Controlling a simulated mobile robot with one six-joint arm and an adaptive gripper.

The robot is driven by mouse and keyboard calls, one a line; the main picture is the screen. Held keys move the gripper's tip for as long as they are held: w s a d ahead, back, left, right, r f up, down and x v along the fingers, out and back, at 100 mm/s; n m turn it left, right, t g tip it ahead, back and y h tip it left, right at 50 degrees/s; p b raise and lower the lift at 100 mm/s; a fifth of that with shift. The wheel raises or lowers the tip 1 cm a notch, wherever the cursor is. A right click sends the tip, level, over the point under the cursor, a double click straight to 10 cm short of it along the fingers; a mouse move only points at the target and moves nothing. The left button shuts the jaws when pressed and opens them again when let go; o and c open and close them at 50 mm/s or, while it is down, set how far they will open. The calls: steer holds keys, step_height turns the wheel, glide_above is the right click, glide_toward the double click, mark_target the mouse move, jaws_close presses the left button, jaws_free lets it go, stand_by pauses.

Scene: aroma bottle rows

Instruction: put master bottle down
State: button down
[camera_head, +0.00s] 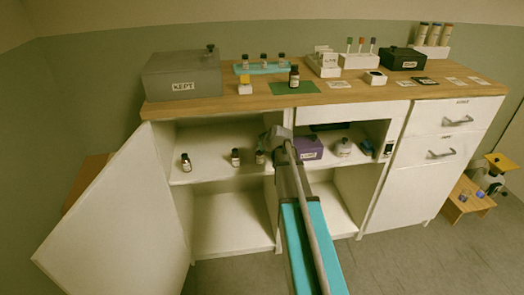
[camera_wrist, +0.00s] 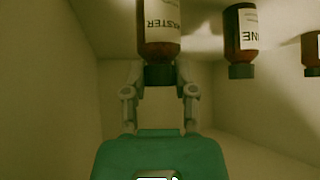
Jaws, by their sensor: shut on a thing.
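The master bottle (camera_wrist: 158,30), brown with a white label reading "ASTER" and a black cap, is between the fingers of my gripper (camera_wrist: 158,76) in the wrist view, where it appears upside down. My gripper is shut on it near the cap. In the head view my gripper (camera_head: 273,138) reaches into the open cabinet, and the master bottle (camera_head: 260,157) shows beside it at shelf height. Its base is cut off in the wrist view, so contact with the shelf (camera_head: 212,172) is hard to tell.
On the same shelf stand a bottle labelled "NE" (camera_wrist: 240,35) and another bottle (camera_head: 186,162) farther left. A purple box (camera_head: 308,148) is right of my arm, past the divider. The open door (camera_head: 115,225) is at left. The counter above holds a grey "KEPT" box (camera_head: 182,76).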

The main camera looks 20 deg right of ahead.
steer(key=shift+f, duration=0.1)
steer(key=shift+c, duration=2.1)
jaws_free()
steer(key=shift+r, duration=0.25)
steer(key=p+v, duration=0.5)
steer(key=v, duration=0.2)
steer(key=shift+s, duration=0.2)
steer(key=shift+r, duration=0.1)
